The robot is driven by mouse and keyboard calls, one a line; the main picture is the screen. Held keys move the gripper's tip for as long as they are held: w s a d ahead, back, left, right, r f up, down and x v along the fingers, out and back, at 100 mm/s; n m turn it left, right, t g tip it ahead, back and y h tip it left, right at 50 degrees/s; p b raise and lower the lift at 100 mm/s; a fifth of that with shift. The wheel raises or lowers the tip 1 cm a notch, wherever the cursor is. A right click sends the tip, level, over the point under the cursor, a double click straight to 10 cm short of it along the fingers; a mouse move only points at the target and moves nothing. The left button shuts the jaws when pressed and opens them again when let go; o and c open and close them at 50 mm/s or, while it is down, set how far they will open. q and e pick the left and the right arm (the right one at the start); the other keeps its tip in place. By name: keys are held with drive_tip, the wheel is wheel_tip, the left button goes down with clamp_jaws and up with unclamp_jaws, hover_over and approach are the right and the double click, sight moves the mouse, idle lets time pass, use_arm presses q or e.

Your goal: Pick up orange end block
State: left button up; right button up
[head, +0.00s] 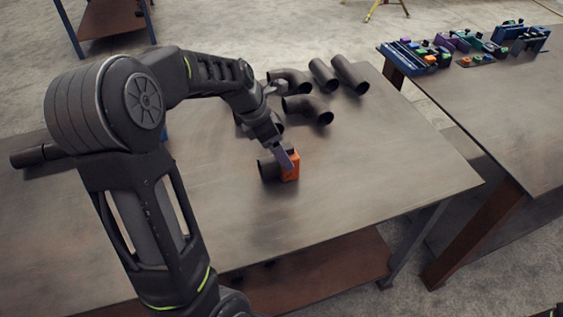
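The orange end block (291,171) stands on the near table, against the right end of a short dark pipe piece (267,169). My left gripper (284,158) reaches down from the upper left to the block. One grey finger shows against the block's top and left side, overlapping it in the picture. The other finger is hidden, so I cannot tell whether the gripper is open or shut on the block. My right gripper is out of view.
Several dark pipe pieces, including an elbow (291,80) and a tee (308,109), lie behind the gripper. The table's right side (400,170) is clear. A second table (490,105) at the right holds blue trays (410,56) and small coloured parts.

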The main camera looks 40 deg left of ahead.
use_arm(q)
drive_tip(key=x, duration=0.4)
drive_tip(key=shift+d+f, duration=0.15)
idle(0.4)
clamp_jaws()
drive_tip(key=shift+w, duration=0.15)
idle(0.8)
